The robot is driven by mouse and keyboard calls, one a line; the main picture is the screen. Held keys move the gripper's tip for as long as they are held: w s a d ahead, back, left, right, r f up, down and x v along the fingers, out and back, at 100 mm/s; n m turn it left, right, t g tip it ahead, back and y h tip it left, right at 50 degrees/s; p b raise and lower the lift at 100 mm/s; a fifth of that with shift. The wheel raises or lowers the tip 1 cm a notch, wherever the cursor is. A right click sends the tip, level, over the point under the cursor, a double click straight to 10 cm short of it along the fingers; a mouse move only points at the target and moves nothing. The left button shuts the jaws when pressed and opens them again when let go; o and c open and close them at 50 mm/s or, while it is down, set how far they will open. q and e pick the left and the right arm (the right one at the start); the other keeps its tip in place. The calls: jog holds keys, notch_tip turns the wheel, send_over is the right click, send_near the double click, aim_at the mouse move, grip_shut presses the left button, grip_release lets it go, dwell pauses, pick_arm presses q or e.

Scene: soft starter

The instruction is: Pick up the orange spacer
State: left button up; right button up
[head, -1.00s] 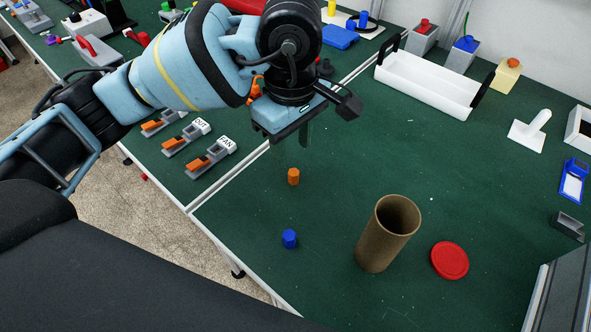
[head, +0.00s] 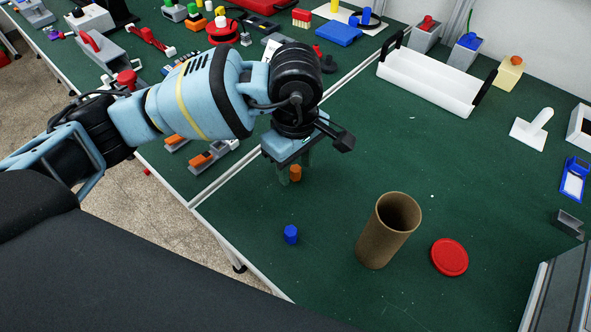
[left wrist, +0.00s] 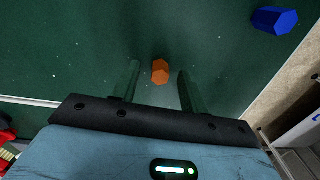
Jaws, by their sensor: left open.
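The orange spacer (head: 295,173) stands on the green table, and it also shows in the left wrist view (left wrist: 160,72). My left gripper (head: 294,172) is open, pointing down at the spacer. In the left wrist view its two dark green fingers (left wrist: 160,88) lie to the left and right of the spacer, with a gap on each side. The spacer appears near the fingertips and between their lines. I cannot tell whether the fingertips are level with it. My right gripper is not in view.
A blue spacer (head: 291,234) stands close by on the table. A brown cardboard tube (head: 378,240) and a red lid (head: 450,257) are to the right. A white tray with black handles (head: 428,84) is at the back. The middle of the table is clear.

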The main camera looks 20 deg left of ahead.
aim_at(293, 172)
pick_arm(q)
grip_shut()
jog(key=shift+r, duration=0.1)
jog(key=shift+r, duration=0.4)
jog(key=r, duration=0.2)
jog(key=shift+s+a+r, duration=0.1)
jog(key=shift+s+r, duration=0.2)
jog(key=shift+s, duration=0.1)
jog(key=s+a, duration=0.1)
jog(key=s, duration=0.4)
jog(key=s+r+b, duration=0.1)
jog(key=s, duration=0.4)
jog(key=s+a, duration=0.1)
jog(key=s, duration=0.4)
jog(key=shift+a+r, duration=0.2)
jog(key=shift+a, duration=0.15)
